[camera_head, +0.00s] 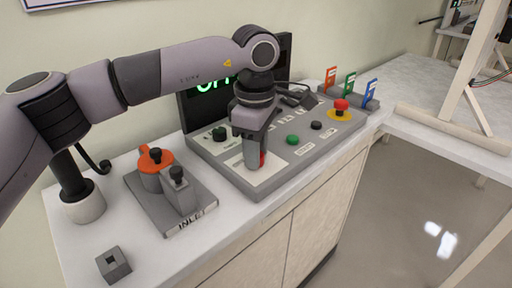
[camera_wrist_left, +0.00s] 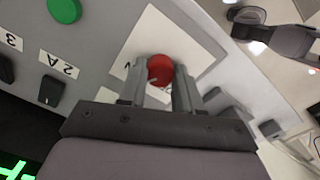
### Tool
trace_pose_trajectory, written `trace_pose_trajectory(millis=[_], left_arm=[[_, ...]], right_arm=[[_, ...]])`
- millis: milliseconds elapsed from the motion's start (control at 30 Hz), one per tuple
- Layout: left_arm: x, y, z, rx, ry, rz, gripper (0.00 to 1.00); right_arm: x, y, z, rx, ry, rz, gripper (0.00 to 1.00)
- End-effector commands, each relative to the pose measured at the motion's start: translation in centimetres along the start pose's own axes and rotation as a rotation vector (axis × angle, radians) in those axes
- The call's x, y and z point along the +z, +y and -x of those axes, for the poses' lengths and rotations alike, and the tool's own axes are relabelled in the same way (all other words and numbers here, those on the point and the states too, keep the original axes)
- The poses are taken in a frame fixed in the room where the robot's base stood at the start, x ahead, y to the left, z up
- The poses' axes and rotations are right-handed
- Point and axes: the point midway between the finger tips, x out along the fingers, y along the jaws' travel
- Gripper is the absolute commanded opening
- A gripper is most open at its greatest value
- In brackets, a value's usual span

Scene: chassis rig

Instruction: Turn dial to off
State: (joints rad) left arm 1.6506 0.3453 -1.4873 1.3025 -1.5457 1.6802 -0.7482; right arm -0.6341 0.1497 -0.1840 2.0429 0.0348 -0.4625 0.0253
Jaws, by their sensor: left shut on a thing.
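The dial is a red knob (camera_wrist_left: 160,70) on a white square plate (camera_wrist_left: 147,32) in the left wrist view. In the head view only a sliver of red (camera_head: 262,159) shows beside the fingers, over the same pale plate at the panel's front. My left gripper (camera_head: 254,160) points down at it; in the left wrist view its fingers (camera_wrist_left: 160,88) stand on either side of the red knob, shut on it. The dial's pointer and most markings are hidden. My right gripper is not in view.
The grey control panel (camera_head: 219,158) bears a green button (camera_head: 292,140), black knobs and a red stop button (camera_head: 341,104). A dark screen (camera_head: 191,112) with green lettering, partly covered by my arm, stands behind. An orange-topped valve block (camera_head: 155,157) sits left.

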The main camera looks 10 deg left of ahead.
Motion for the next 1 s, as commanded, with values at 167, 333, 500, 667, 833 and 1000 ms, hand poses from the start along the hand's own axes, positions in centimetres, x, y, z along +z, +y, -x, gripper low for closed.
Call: trace_pose_trajectory(millis=[167,333,500,667,833,1000], left_arm=[[0.03,0.02,0.11,0.001,0.004,0.169,0.03],[0.04,0.04,0.1,0.002,0.008,0.331,0.03],[0.05,0.04,0.08,0.002,0.012,0.492,0.03],[0.06,0.04,0.08,0.001,0.016,0.644,0.03],[0.07,0.04,0.09,0.001,0.02,0.805,0.03],[0.07,0.07,0.11,0.002,0.023,0.956,0.03]], right_arm=[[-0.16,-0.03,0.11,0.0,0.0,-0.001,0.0],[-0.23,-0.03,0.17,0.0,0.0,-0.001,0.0],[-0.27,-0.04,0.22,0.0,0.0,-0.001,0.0],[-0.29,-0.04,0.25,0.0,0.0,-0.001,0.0],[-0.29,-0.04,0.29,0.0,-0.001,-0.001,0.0],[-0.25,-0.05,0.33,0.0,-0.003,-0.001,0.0]])
